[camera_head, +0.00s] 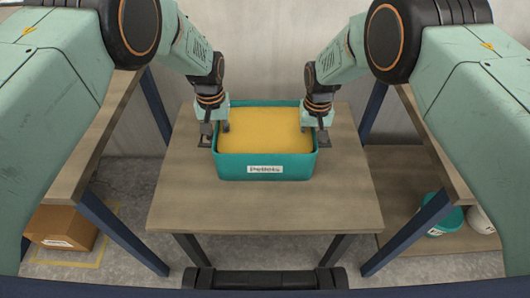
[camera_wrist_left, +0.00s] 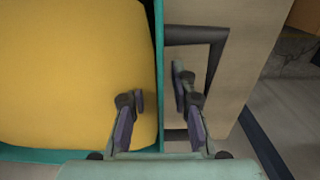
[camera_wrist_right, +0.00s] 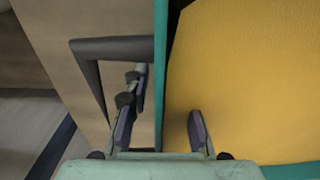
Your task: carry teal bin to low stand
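The teal bin (camera_head: 265,167), filled with something yellow and with a white label on its front, appears to rest level on the low wooden stand (camera_head: 265,213), towards its back half. My left gripper (camera_head: 215,131) is at the bin's left wall. In the left wrist view its fingers (camera_wrist_left: 158,103) are apart, one inside and one outside the rim, with gaps to the wall. My right gripper (camera_head: 314,131) is at the right wall. In the right wrist view its fingers (camera_wrist_right: 165,118) are also apart, astride the rim. Dark side handles (camera_wrist_left: 215,45) stick out from the walls.
Higher wooden benches with blue legs stand at left (camera_head: 105,135) and right (camera_head: 430,145). A cardboard box (camera_head: 62,228) sits on the floor at left. A teal bucket (camera_head: 440,215) stands on a low shelf at right. The stand's front half is clear.

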